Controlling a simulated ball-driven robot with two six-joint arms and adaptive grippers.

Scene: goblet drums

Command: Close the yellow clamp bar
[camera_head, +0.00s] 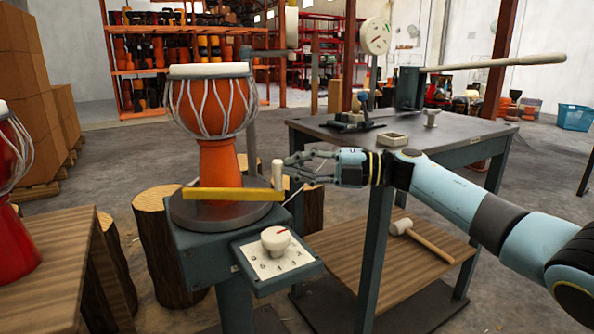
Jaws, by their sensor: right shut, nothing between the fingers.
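The yellow clamp bar (225,194) lies level across the front of the orange goblet drum's foot, over a round grey turntable. A pale upright handle (277,174) stands at the bar's right end. The orange drum (220,160) stands upright on the turntable (215,216). My right gripper (290,170) comes in from the right, with its fingertips just right of the handle. It is shut and holds nothing. Whether the fingertips touch the handle, I cannot tell. My left gripper is not in view.
A dial box (276,258) with a white knob sticks out at the stand's front. A grey workbench (440,135) with a long lever (495,62) stands behind my right arm. A mallet (420,238) lies on its lower shelf. A red drum (12,235) is at far left.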

